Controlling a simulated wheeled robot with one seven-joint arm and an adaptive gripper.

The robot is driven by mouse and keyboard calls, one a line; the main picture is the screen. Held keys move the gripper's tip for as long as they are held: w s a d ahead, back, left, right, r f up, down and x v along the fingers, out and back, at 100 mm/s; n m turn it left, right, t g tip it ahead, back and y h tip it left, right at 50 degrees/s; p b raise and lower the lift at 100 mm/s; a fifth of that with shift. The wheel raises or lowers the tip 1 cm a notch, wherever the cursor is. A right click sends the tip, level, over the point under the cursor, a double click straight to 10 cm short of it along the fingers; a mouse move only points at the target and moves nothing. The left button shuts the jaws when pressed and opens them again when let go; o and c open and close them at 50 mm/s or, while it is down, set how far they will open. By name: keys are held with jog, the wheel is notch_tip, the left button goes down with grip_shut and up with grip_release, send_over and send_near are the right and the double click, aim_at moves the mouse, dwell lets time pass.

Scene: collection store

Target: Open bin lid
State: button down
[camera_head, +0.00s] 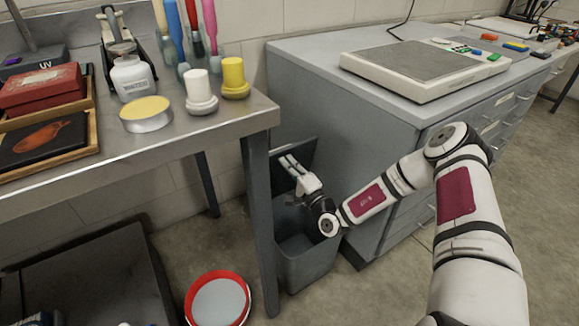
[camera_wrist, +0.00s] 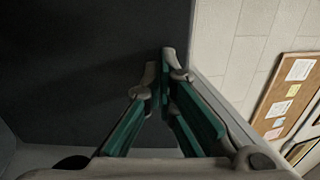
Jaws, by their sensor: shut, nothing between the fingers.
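The grey bin (camera_head: 305,268) stands on the floor between the table leg and the grey cabinet. Its dark lid (camera_head: 305,152) stands raised, close to upright, at the back of the bin, and part of the bin's opening shows below it. My gripper (camera_head: 285,163) is at the front face of the lid, above the bin's opening. In the wrist view my gripper (camera_wrist: 168,62) has its fingertips together with nothing between them. A dark panel, apparently the lid (camera_wrist: 80,60), fills the left of that view. Whether the fingertips touch it I cannot tell.
The metal table (camera_head: 235,118) with bottles and boxes is at left, its leg (camera_head: 258,215) close beside the bin. The grey cabinet (camera_head: 335,100) is close on the right. A red-rimmed round container (camera_head: 218,300) is on the floor in front. Floor at lower right is clear.

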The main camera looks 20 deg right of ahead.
aim_at(282, 167)
jog(key=shift+r, duration=0.1)
jog(key=shift+g, duration=0.5)
jog(key=shift+r+p+x, duration=0.1)
jog(key=shift+p+x, duration=0.95)
jog(key=shift+p, duration=0.25)
jog(key=shift+r+p+x, duration=0.15)
jog(key=shift+p+x, duration=0.9)
jog(key=shift+p, duration=0.2)
jog(key=shift+d, duration=0.1)
